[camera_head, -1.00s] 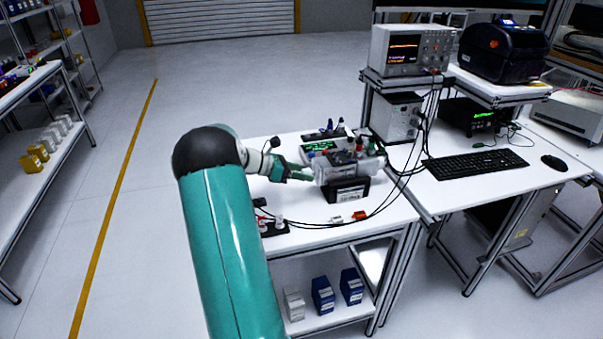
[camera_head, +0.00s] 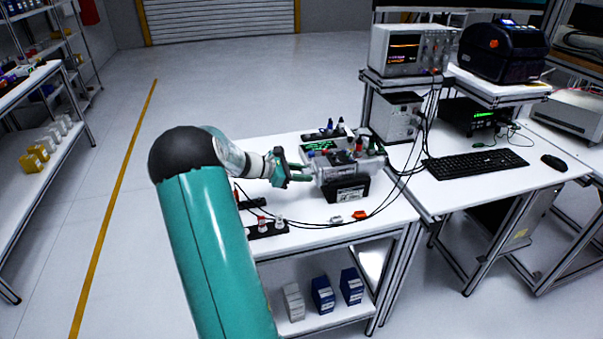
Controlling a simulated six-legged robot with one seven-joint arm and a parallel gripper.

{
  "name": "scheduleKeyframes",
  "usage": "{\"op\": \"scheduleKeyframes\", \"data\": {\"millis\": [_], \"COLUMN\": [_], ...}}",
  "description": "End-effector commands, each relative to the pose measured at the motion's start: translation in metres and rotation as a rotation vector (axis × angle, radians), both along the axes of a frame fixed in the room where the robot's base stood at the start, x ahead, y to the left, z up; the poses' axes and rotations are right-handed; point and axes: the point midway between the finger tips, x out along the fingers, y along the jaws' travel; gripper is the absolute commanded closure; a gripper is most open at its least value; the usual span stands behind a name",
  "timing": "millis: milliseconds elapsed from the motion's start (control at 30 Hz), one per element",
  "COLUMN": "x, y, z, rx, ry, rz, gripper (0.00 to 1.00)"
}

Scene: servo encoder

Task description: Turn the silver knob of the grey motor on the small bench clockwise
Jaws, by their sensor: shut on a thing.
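The grey motor (camera_head: 345,170) stands on a black mount (camera_head: 347,191) on the small white bench (camera_head: 300,205). My gripper (camera_head: 306,177) is at the motor's left end, its teal fingers pointing right. The silver knob is hidden by the fingers or too small to make out. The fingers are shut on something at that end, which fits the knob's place. I cannot see how far the knob is turned.
Cables and an orange connector (camera_head: 359,215) lie in front. A desk with an oscilloscope (camera_head: 408,50) and keyboard (camera_head: 474,163) adjoins on the right.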

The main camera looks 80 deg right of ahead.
Motion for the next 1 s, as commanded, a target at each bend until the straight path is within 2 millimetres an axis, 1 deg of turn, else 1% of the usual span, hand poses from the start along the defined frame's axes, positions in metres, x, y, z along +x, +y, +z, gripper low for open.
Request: {"op": "scheduleKeyframes", "data": {"millis": [1000], "x": [-0.0014], "y": [0.0054], "z": [-0.0047], "rx": [-0.822], "ry": [-0.485], "rz": [0.006], "gripper": [0.92]}}
